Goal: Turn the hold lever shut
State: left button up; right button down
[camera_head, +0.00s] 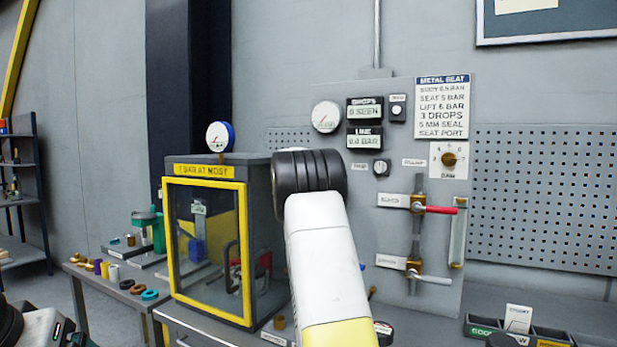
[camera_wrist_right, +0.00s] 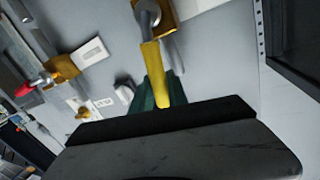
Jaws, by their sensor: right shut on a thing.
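In the right wrist view, a yellow-handled lever (camera_wrist_right: 152,72), which I take as the hold lever, hangs from a brass valve body (camera_wrist_right: 166,14) on the grey panel. Its handle runs down to the dark jaw of my right gripper (camera_wrist_right: 163,112), which is shut on it. The far end of the handle is hidden behind the jaw. A dark green piece shows behind the handle. In the head view, my right arm covers this part of the panel (camera_head: 433,285), so the lever and right gripper are hidden there.
To the right of my arm are a red lever (camera_head: 440,209) and a bare metal lever (camera_head: 434,279) on brass valves. A yellow-framed cabinet (camera_head: 205,183) with a gauge stands close on the left. A parts tray (camera_head: 482,326) is at lower right.

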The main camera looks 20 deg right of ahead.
jog(key=s+d+f+m+t+y, duration=0.2)
jog(key=s+d+f+m+y, duration=0.2)
jog(key=f+m, duration=0.4)
jog(key=shift+s+d+f+m, duration=0.3)
jog(key=shift+s+m, duration=0.4)
jog(key=shift+m, duration=1.9)
jog(key=shift+f, duration=0.15)
jog(key=c, duration=1.3)
grip_release()
jog(key=v, duration=0.8)
jog(key=shift+d, duration=0.1)
